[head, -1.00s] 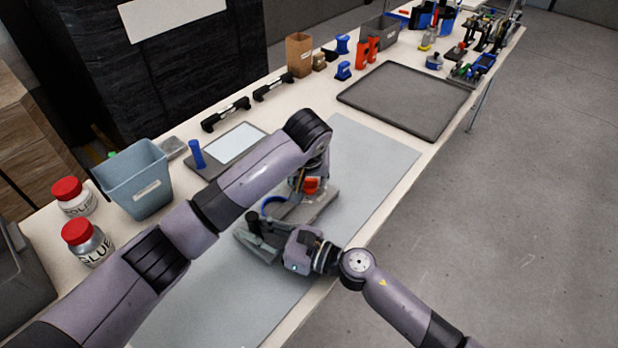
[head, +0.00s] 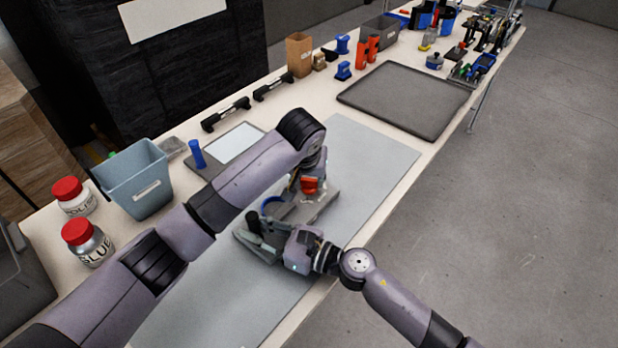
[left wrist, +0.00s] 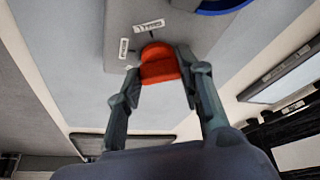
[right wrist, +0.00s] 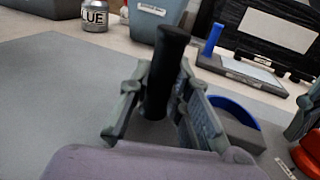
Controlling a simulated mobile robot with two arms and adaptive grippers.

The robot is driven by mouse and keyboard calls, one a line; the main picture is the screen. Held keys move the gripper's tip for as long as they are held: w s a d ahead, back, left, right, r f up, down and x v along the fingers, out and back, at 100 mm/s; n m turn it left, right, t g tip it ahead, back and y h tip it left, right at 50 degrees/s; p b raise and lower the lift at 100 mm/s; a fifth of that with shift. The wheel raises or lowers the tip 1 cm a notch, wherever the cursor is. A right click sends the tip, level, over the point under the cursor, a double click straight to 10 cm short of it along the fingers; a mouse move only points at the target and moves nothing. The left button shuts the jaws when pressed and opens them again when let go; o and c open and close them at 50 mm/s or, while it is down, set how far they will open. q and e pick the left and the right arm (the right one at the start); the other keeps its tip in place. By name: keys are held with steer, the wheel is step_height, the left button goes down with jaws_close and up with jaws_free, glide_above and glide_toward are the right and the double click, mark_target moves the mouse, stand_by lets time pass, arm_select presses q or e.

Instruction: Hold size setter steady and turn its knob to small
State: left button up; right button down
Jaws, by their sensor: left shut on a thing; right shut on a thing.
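The size setter's grey plate (head: 318,206) lies on the grey mat, with a blue ring (head: 271,204), a red knob (head: 309,185) and an upright black handle (head: 253,222). My left gripper (left wrist: 162,72) is over the knob from above, with its fingers on both sides of the red knob (left wrist: 160,66). Two small labels (left wrist: 148,27) are on the plate beside the knob; their words are too small to read. My right gripper (right wrist: 160,100) is shut around the black handle (right wrist: 166,65). In the head view my left forearm partly hides the setter.
A blue-grey bin (head: 137,180) and two red-lidded jars (head: 86,243) stand at the left. A tablet-like board (head: 232,145) with a blue post lies behind my left arm. An empty dark tray (head: 405,97) lies further along the table. The mat (head: 375,150) is bare beyond the setter.

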arm_select(q)
steer(key=m, duration=0.2)
steer(key=m+h, duration=0.1)
steer(key=m, duration=0.1)
steer(key=shift+a+g+h, duration=0.2)
steer(key=shift+g+h, duration=0.1)
steer(key=m, duration=0.2)
steer(key=m+g+h, duration=0.1)
steer(key=m, duration=0.1)
steer(key=shift+w+a+m, duration=0.1)
steer(key=shift+w+m, duration=0.1)
steer(key=shift+m, duration=0.2)
steer(key=m+g, duration=0.1)
steer(key=m, duration=0.1)
steer(key=m+g, duration=0.1)
steer(key=m, duration=0.2)
steer(key=shift+w+h, duration=0.2)
steer(key=shift+h, duration=0.2)
steer(key=shift+w+m+g, duration=0.1)
steer(key=shift+m+g, duration=0.7)
steer(key=shift+m, duration=1.2)
steer(key=o, duration=1.2)
steer(key=shift+c, duration=0.2)
